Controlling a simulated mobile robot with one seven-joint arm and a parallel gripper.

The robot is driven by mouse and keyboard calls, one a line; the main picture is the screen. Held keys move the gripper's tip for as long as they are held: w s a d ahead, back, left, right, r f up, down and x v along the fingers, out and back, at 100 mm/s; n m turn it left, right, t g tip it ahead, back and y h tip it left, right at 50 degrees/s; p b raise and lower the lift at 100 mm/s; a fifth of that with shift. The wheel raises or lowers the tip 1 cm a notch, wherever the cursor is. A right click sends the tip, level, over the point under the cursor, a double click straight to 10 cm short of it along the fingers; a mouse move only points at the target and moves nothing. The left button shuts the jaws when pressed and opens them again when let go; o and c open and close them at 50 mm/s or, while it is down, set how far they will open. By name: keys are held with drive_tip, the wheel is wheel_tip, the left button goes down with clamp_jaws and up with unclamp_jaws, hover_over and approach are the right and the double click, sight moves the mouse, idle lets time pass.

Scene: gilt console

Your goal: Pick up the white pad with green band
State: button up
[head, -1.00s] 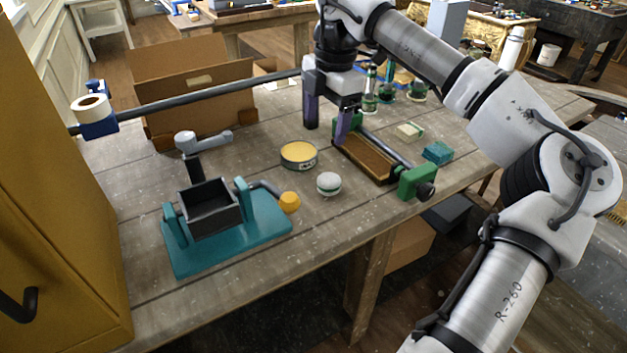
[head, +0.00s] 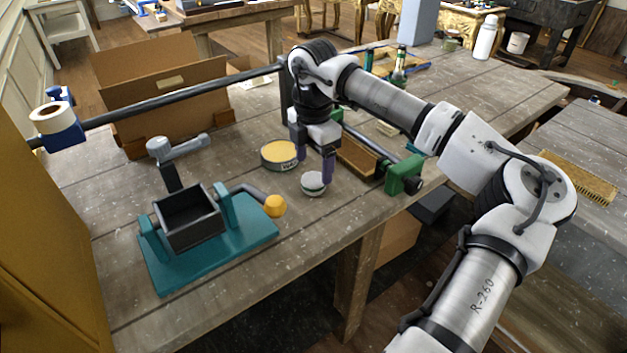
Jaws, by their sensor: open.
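The white pad with green band (head: 313,186) is a small round piece lying on the wooden table, in front of my gripper. My gripper (head: 314,168) is open, with its two purple fingers pointing down. The fingers are close above or just behind the pad, and the right finger overlaps the pad's upper edge in the picture. I cannot tell whether they touch it. Nothing is seen held between them.
A round yellow-topped tin (head: 279,155) stands close left of the fingers. A teal stand with a dark box (head: 222,240) is at front left. The table front between them is clear.

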sight(314, 177)
drive_tip(key=shift+s+f+p, duration=0.15)
drive_tip(key=shift+f+p, duration=0.7)
drive_tip(key=shift+f, duration=1.45)
drive_tip(key=c, duration=1)
drive_tip(key=shift+r, duration=0.1)
wheel_tip(314, 177, up, 20)
drive_tip(key=b, duration=0.3)
drive_tip(key=shift+b, duration=0.35)
drive_tip(key=o, duration=0.3)
drive_tip(key=shift+c, duration=1.3)
